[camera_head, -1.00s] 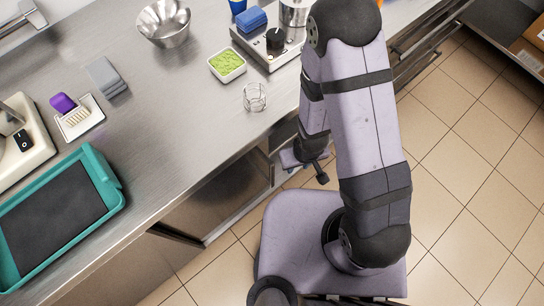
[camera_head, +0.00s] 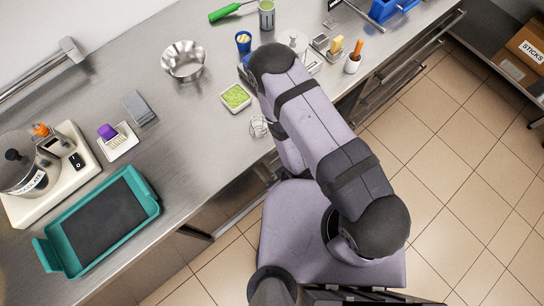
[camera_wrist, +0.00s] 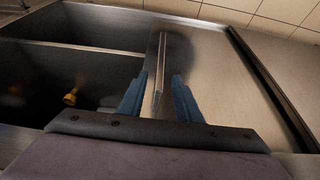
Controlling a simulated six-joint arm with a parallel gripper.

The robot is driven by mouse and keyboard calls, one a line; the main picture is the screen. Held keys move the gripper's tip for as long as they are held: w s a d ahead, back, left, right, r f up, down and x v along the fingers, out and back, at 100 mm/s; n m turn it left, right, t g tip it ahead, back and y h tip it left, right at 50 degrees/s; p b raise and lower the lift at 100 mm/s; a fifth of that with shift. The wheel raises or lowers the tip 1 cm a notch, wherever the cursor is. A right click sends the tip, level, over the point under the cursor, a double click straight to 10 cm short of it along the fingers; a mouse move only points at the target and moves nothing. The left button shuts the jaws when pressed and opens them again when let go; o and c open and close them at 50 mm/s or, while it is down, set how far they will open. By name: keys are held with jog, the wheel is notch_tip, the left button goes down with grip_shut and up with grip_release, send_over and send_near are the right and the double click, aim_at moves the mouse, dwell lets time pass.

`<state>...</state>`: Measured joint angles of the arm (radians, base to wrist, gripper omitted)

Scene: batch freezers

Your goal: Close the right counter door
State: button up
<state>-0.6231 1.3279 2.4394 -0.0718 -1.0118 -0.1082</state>
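In the wrist view, a metal counter door (camera_wrist: 205,70) fills the middle and right. A raised narrow bar (camera_wrist: 161,62), apparently its handle or edge, runs up from between my fingers. My gripper (camera_wrist: 158,98) is open, with one blue finger on each side of the bar; I cannot tell whether either touches it. Left of the door is the dark open cabinet interior (camera_wrist: 75,62). In the head view, my own arm hides my gripper and most of this door.
Tiled floor (camera_head: 450,190) lies clear at right.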

jog(key=b+x, duration=0.5)
jog(key=x, duration=0.2)
jog(key=shift+b, duration=0.35)
jog(key=shift+a+f, duration=0.1)
grip_shut()
